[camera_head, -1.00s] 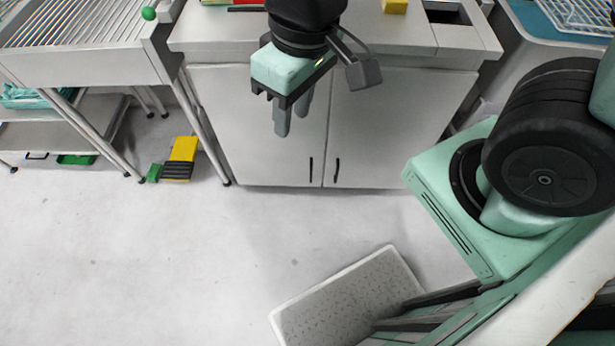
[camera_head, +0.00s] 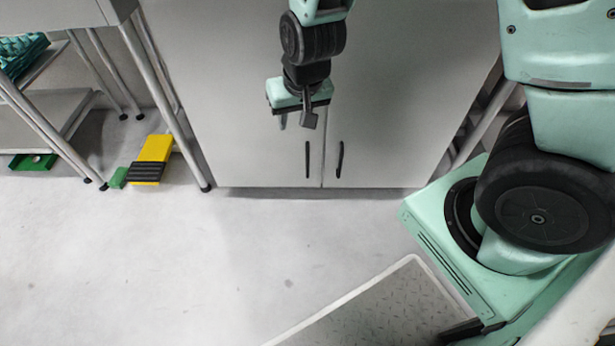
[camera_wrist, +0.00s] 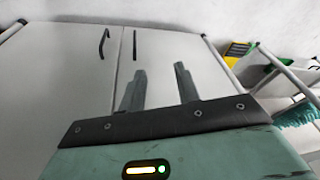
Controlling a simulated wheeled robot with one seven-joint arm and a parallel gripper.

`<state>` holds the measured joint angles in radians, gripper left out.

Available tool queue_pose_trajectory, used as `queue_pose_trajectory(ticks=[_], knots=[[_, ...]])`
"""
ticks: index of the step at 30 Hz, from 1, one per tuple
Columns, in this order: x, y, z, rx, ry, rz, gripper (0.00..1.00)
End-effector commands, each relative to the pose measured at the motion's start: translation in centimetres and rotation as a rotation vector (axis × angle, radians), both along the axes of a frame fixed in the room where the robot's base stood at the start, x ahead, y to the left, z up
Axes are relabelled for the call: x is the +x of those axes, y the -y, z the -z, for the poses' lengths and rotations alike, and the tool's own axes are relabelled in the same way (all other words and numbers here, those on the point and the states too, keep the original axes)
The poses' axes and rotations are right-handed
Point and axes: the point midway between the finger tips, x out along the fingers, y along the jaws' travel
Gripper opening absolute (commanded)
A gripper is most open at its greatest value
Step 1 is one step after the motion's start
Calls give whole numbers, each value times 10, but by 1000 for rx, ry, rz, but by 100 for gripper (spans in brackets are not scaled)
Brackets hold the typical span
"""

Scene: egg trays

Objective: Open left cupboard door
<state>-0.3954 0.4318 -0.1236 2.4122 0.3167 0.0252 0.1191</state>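The left cupboard door (camera_head: 235,95) is a plain grey-white panel and is shut. Its black vertical handle (camera_head: 308,160) is near the lower right edge, beside the seam with the right door. My gripper (camera_head: 293,124) is in front of the left door, just above and slightly left of this handle, apart from it. In the wrist view the doors appear turned round: the left door (camera_wrist: 180,45) is on the right, with its handle (camera_wrist: 135,43) beyond the fingers. My gripper (camera_wrist: 160,68) has its two fingers spread with nothing between them.
The right door (camera_head: 410,90) is shut, with a matching black handle (camera_head: 340,158). A steel table leg (camera_head: 170,110) stands close to the cupboard's left side. A yellow-and-black item (camera_head: 150,160) lies on the floor at left. The floor (camera_head: 200,260) before the cupboard is clear.

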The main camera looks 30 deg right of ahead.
Motion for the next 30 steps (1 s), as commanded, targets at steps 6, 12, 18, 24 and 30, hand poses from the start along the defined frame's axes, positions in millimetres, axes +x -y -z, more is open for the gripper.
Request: queue_pose_trajectory(ticks=[6, 12, 18, 24, 30], knots=[[24, 38, 101, -55, 55, 119, 32], [37, 63, 140, -93, 93, 183, 32], [42, 70, 150, -102, 104, 199, 32], [51, 73, 179, -103, 102, 201, 32], [66, 79, 218, -102, 102, 200, 32]])
